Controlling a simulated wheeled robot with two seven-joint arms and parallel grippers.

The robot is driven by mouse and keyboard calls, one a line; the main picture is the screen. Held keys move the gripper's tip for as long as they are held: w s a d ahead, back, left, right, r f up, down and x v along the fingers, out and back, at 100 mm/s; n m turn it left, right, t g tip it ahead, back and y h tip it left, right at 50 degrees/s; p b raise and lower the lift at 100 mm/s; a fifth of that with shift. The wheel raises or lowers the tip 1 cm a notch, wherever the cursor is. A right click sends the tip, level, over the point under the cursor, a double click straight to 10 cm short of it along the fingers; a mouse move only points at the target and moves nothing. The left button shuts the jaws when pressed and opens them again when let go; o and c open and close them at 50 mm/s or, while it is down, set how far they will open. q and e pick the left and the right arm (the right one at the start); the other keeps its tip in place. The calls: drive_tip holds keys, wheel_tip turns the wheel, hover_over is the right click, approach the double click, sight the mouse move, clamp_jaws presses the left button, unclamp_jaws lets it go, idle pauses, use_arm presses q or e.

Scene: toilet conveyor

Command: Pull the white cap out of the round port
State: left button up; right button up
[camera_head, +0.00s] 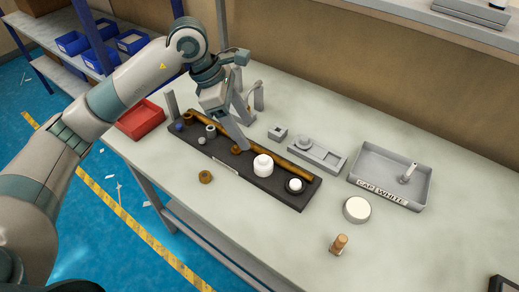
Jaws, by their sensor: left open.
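A dark board (225,166) on the table carries a row of small fittings. Toward its right end stands a white, jar-like stepped piece (263,166). At the right end a smaller white round piece (295,185) sits in a dark ring. I cannot tell for sure which of the two is the cap in the round port. My left gripper (246,136) is open and empty, above the middle of the board, left of both white pieces and apart from them. My right gripper is not clearly in view.
A grey tray (372,188) labelled "CAP WHITE" stands right, with a small upright post inside. A white disc (357,209), a wooden peg (339,243) and a brass nut (205,177) lie nearby. A grey fixture (318,157) stands behind the board; a red bin (140,119) is left.

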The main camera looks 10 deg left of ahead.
sight(263, 158)
use_arm(q)
drive_tip(key=p+x, duration=0.2)
drive_tip(key=x, duration=0.7)
drive_tip(key=shift+f+p, duration=0.15)
drive_tip(key=shift+p, duration=0.2)
drive_tip(key=shift+x, duration=1)
use_arm(e)
drive_tip(key=shift+s+d+r, duration=0.15)
drive_tip(key=shift+r, duration=0.4)
drive_tip(key=shift+s+d+r, duration=0.15)
drive_tip(key=shift+s+r, duration=0.05)
drive_tip(key=shift+r, duration=0.3)
drive_tip(key=shift+s+d+r, duration=0.15)
drive_tip(key=shift+r, duration=0.4)
use_arm(q)
drive_tip(key=shift+a, duration=0.1)
clamp_jaws()
drive_tip(key=c, duration=1.4)
unclamp_jaws()
clamp_jaws()
use_arm(e)
drive_tip(key=shift+s+a, duration=0.1)
drive_tip(key=shift+s, duration=0.05)
use_arm(q)
drive_tip(key=shift+r, duration=0.3)
drive_tip(key=shift+r, duration=0.6)
